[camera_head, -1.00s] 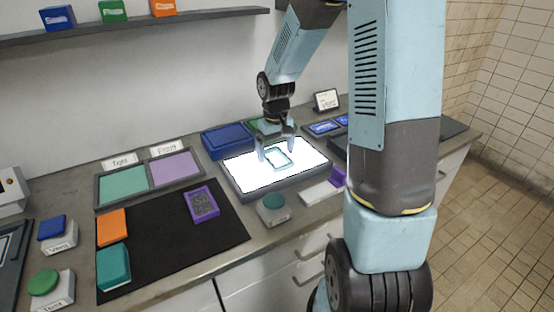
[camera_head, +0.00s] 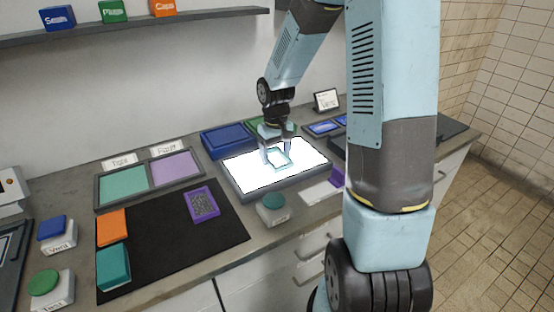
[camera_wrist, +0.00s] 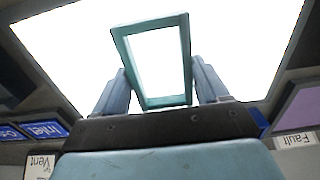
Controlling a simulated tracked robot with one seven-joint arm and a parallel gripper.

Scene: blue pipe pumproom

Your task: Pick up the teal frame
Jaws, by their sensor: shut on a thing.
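The teal frame (camera_wrist: 184,55) is a thin rectangular ring with an open middle, seen large in the wrist view. In the head view the teal frame (camera_head: 284,166) is at the white lit panel (camera_head: 303,165). My gripper (camera_wrist: 160,82) has one finger on each side of the frame, shut on its near end. In the head view my gripper (camera_head: 277,155) points down over the panel. I cannot tell whether the frame still touches the panel.
A blue tray (camera_head: 228,140) stands behind the panel. A teal-topped button box (camera_head: 272,207) stands in front. A black mat (camera_head: 165,250) to the left holds a purple frame (camera_head: 202,204), an orange block (camera_head: 111,227) and a teal block (camera_head: 113,266).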

